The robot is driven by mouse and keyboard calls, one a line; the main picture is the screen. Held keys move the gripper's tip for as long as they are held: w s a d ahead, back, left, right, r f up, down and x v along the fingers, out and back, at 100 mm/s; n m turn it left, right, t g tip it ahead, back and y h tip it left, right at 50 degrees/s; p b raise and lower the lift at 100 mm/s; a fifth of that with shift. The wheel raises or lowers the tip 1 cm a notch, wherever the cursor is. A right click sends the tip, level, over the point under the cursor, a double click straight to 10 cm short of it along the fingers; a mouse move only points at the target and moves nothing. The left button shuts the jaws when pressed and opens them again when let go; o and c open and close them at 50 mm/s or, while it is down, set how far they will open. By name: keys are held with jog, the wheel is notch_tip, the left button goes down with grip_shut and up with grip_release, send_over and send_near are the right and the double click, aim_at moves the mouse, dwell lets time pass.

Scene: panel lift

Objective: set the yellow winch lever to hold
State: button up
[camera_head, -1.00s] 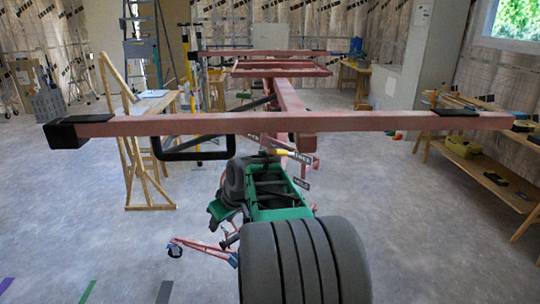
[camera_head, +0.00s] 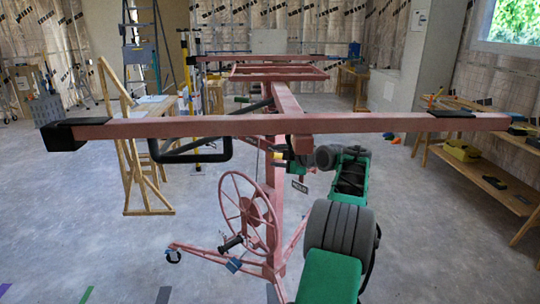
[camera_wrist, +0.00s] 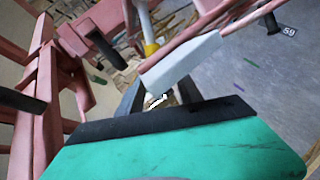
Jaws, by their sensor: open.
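The yellow winch lever (camera_head: 277,156) shows as a small yellow bit at the lift's column, just under the red crossbar, partly hidden by my gripper. In the wrist view I take the pale rod with a yellow band (camera_wrist: 150,47) for it, just beyond my fingers. A dark HOLD label (camera_head: 300,187) hangs below and to the right of it. My gripper (camera_head: 287,158) is at the column, close to the lever. In the wrist view my gripper (camera_wrist: 160,98) is open, with nothing seen between its dark fingers. I cannot tell whether it touches the lever.
The long red crossbar (camera_head: 180,128) spans above my arm, with a black loop handle (camera_head: 190,155) below it. A red spoked handwheel (camera_head: 249,212) stands left of the column. A workbench (camera_head: 500,177) is at the right. Open floor lies at the left.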

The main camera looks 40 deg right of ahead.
jog(key=p+x, duration=0.1)
jog(key=x, duration=0.3)
jog(key=shift+w+f, duration=0.15)
jog(key=shift+w, duration=0.25)
jog(key=shift+c, duration=0.3)
grip_shut()
dwell(0.7)
